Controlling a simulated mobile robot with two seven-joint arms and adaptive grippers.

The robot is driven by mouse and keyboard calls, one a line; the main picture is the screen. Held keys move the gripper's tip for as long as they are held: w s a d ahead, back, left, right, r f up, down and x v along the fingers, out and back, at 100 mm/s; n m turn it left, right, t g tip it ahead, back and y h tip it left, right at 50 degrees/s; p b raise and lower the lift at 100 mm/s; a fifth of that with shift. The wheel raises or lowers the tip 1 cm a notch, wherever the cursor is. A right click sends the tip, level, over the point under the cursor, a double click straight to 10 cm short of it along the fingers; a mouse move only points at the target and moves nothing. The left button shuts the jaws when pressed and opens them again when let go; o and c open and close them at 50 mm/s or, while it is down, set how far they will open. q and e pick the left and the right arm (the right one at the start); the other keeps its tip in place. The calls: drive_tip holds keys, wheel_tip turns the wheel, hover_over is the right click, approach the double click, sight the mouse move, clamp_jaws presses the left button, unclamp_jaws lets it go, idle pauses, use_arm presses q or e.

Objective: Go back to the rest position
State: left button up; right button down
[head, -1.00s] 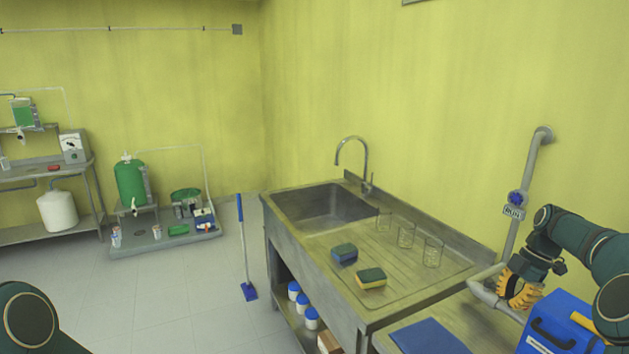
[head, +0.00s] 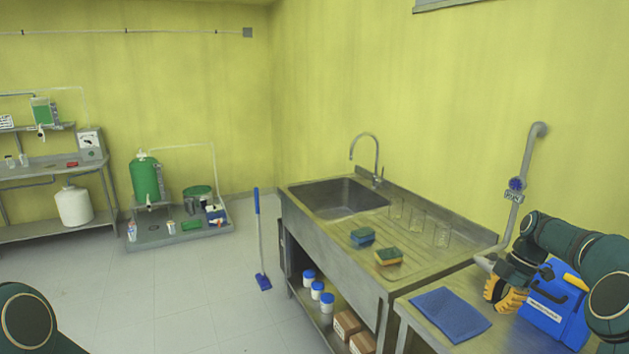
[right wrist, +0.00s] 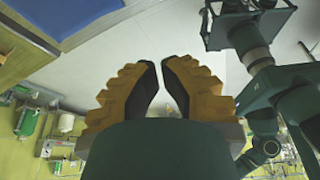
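My right gripper (head: 507,293), with yellow-orange ribbed fingers, is over the right end of the bench, just left of a blue case and apart from the sponges. In the right wrist view its fingers (right wrist: 161,66) lean together, with their tips almost meeting. Nothing is held between them. Only a dark rounded link of my left arm shows at the lower left of the head view; the left gripper is out of view.
A blue cloth (head: 451,314) and the blue case (head: 553,306) lie on the near bench. A sink counter (head: 375,225) carries two sponges (head: 388,257) and glass beakers (head: 417,222). A blue broom (head: 258,235) stands on the floor. Open tiled floor lies left of the counter.

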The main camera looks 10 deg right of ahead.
drive_tip(key=w+a+f+m, duration=0.3)
drive_tip(key=w+a+f, duration=0.2)
drive_tip(key=a+f, duration=0.45)
drive_tip(key=s+a+f+m+t+b, duration=0.1)
drive_tip(key=s+a+f+m, duration=0.15)
drive_tip(key=a+f, duration=0.55)
drive_tip(key=s+a+f+m+b, duration=0.1)
drive_tip(key=a+f+m, duration=0.35)
drive_tip(key=a, duration=0.55)
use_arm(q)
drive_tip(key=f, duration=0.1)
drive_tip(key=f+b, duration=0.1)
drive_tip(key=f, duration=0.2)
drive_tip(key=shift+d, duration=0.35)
use_arm(e)
drive_tip(key=s+a+f+m, duration=0.3)
drive_tip(key=s+a+m, duration=0.2)
drive_tip(key=s+a, duration=0.2)
drive_tip(key=s+a+f+m+t, duration=0.1)
drive_tip(key=s+a+f+m, duration=0.3)
drive_tip(key=s+a, duration=0.3)
drive_tip(key=s+m, duration=0.1)
drive_tip(key=s, duration=0.3)
drive_tip(key=shift+s+a+f, duration=0.15)
drive_tip(key=shift+a+f, duration=0.05)
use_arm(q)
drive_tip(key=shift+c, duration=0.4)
